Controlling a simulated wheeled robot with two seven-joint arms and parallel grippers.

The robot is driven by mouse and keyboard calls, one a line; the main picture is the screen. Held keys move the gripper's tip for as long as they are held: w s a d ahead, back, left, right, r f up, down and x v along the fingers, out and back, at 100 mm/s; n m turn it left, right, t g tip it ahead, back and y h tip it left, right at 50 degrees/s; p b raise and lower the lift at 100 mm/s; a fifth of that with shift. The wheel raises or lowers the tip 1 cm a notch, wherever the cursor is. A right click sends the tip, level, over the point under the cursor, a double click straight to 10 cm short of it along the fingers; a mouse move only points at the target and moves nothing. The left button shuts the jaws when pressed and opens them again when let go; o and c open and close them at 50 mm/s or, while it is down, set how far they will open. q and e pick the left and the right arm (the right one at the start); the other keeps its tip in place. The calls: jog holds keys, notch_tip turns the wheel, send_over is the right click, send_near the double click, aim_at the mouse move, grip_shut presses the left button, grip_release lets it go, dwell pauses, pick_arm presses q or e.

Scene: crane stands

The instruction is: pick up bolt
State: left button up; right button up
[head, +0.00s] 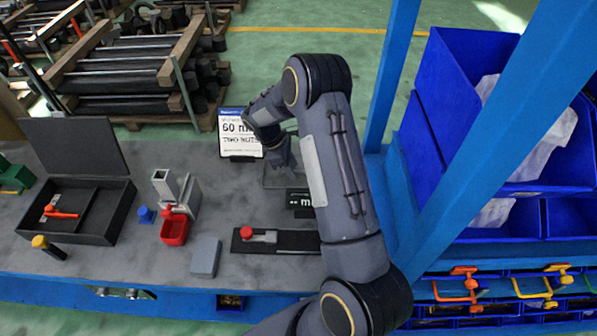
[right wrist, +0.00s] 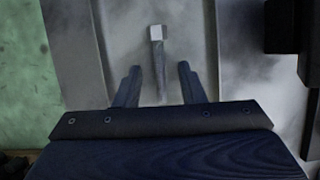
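The bolt (right wrist: 157,34) shows in the right wrist view. It has a pale square head and a grey shank that points back toward my gripper. My right gripper (right wrist: 158,84) is open, with one finger on each side of the shank's lower part; I see no contact with the bolt. In the head view the right gripper (head: 281,156) hangs over a clear tray (head: 272,182) near the back of the bench, and I cannot make out the bolt there. My left gripper is not in view.
A white sign (head: 239,138) stands beside the right gripper. On the bench (head: 130,258) are an open black case (head: 105,222), a red bin (head: 174,230), a grey block (head: 205,256) and a black plate (head: 300,242). A blue post (head: 392,75) and blue bins (head: 455,90) stand right.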

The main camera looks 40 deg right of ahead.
grip_shut()
dwell(0.6)
